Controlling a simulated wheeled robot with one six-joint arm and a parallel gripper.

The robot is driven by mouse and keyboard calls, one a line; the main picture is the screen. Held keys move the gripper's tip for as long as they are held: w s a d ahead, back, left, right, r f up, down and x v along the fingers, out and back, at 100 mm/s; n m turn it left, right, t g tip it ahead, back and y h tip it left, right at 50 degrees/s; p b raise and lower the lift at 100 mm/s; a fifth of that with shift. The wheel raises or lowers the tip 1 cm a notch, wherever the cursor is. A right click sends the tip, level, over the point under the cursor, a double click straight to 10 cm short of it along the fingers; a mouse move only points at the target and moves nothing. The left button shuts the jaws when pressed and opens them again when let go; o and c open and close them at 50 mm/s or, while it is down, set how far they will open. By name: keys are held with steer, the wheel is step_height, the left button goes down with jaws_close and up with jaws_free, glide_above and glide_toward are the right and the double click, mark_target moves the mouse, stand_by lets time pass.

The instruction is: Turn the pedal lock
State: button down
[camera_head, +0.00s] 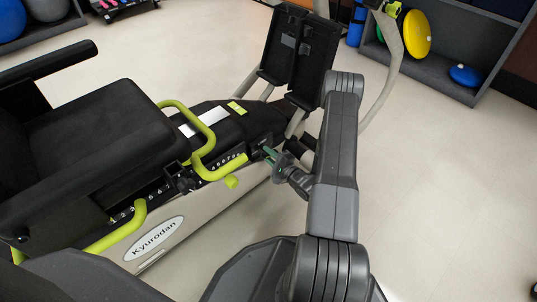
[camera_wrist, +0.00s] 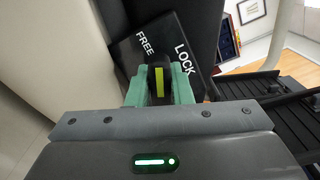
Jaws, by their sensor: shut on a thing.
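The pedal lock (camera_wrist: 159,80) is a small black knob with a yellow-green stripe, in the middle of the wrist view. Behind it is a black label plate (camera_wrist: 185,45) with the words FREE and LOCK in white. The stripe points roughly up the picture, between the two words. My gripper (camera_wrist: 160,88) has green fingers shut on the knob from both sides. In the head view my gripper (camera_head: 270,155) reaches the side of the stepper's black body; the knob is hidden there.
The recumbent stepper's seat (camera_head: 95,135) stands at the left, with yellow-green handles (camera_head: 200,125) beside it. Its black pedals (camera_head: 295,50) are beyond my arm. A shelf with a yellow disc (camera_head: 416,34) is at the back right. The floor at the right is clear.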

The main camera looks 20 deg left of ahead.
steer(key=shift+f+n, duration=0.15)
steer(key=shift+n, duration=0.95)
steer(key=shift+f+n, duration=0.15)
steer(key=shift+n, duration=0.95)
steer(key=c, duration=1.3)
jaws_free()
steer(key=p+v, duration=0.3)
steer(key=v, duration=1.1)
steer(key=shift+p, duration=0.4)
steer(key=shift+a, duration=0.1)
